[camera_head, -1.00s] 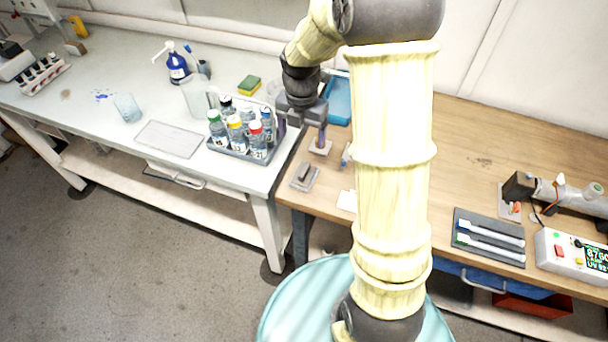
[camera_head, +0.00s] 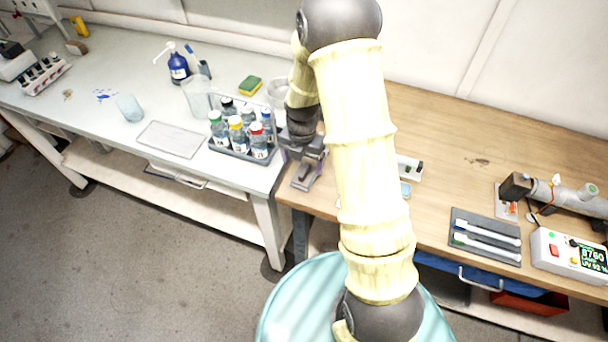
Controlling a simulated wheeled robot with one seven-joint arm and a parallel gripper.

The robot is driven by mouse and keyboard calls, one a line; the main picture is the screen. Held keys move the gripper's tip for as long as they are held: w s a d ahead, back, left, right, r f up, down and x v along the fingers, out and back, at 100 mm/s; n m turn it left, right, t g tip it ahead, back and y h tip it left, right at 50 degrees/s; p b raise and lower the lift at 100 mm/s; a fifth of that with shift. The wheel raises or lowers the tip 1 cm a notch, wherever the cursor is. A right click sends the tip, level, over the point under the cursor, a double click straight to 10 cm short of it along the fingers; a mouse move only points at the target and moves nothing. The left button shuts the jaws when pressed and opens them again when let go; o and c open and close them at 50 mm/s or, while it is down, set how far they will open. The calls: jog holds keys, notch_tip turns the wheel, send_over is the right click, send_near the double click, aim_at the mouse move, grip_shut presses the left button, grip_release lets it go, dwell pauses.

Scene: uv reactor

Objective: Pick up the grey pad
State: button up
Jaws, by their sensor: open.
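A small grey pad (camera_head: 302,183) lies at the left front corner of the wooden table, with a darker raised part on top. My gripper (camera_head: 303,161) is right over it, pointing down with its jaws open. The gripper hides the pad's far part. I cannot tell whether the fingers touch the pad or are still apart from it.
A rack of capped bottles (camera_head: 240,155) stands close left on the white bench (camera_head: 75,105). My arm hides part of the wooden table (camera_head: 440,150).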

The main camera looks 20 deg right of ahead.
aim_at(304, 169)
jog(key=shift+f, duration=0.1)
jog(key=shift+s+d+f+p, duration=0.15)
jog(key=shift+f+p, duration=0.35)
jog(key=shift+f, duration=0.75)
jog(key=shift+w+d+f+p, duration=0.1)
jog(key=shift+f+p, duration=0.4)
jog(key=shift+f, duration=0.75)
jog(key=shift+c, duration=0.2)
jog(key=c, duration=1)
